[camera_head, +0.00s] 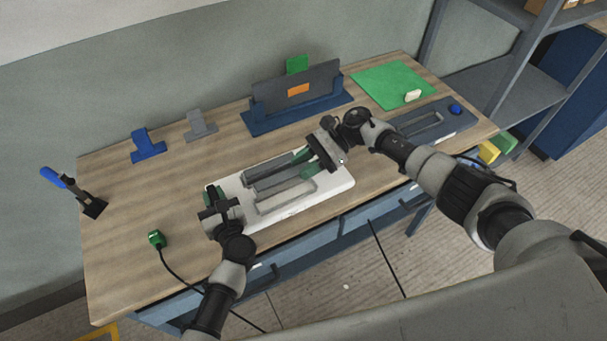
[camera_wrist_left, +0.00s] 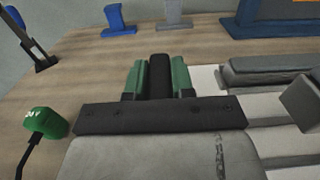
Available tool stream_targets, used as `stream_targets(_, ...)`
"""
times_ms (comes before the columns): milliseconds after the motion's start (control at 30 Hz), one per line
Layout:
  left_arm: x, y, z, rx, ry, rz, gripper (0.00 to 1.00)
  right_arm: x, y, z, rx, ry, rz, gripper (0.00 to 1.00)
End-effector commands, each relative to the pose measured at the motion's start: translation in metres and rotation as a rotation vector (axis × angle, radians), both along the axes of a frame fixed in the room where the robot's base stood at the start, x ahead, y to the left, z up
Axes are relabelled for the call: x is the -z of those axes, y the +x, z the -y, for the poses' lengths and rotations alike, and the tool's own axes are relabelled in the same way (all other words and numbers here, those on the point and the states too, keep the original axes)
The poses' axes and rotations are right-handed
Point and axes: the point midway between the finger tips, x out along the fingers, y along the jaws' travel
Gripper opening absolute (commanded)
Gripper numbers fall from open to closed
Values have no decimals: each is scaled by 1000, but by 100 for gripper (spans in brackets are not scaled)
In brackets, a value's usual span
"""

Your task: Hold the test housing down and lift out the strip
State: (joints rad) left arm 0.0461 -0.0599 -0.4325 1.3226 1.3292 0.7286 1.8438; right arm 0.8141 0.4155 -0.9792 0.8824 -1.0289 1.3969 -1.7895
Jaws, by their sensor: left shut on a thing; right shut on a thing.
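The test housing looks like a white slab (camera_head: 334,187) with grey raised parts, lying near the table's front edge. My left gripper (camera_head: 213,198) is at its left end. The left wrist view shows its green fingers (camera_wrist_left: 158,78) shut on a dark upright piece between them, beside the white slab (camera_wrist_left: 210,82); whether that piece belongs to the housing is not clear. My right gripper (camera_head: 304,163) is over the housing's right part, its green fingers shut around the end of a long grey bar (camera_head: 272,172), seemingly the strip. The bar lies low along the housing; whether it is clear of it cannot be told.
The wooden table (camera_head: 125,225) holds a blue rack (camera_head: 262,125) with a dark panel, a green mat (camera_head: 380,82), a slotted grey block (camera_head: 440,120) at right, blue (camera_head: 147,148) and grey (camera_head: 200,126) stands. A green plug (camera_head: 156,238) with cable and a blue-handled clamp (camera_head: 92,207) are at left.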

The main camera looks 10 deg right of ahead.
Motion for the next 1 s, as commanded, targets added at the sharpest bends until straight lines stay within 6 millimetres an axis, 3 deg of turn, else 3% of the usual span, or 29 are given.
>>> stream_targets(200,0,0,0,1,1,-1,0,-34,0,0,0,1,3,6)
stream_targets(567,0,0,0,1,2,-1,0,-42,0,0,1,0,0,6)
stream_targets(600,0,0,0,1,2,-1,26,-42,0,0,1,0,0,6)
stream_targets(767,0,0,0,1,1,-1,51,-41,0,0,0,0,0,6)
stream_targets(1000,0,0,0,0,1,0,53,-41,0,0,0,0,0,6)
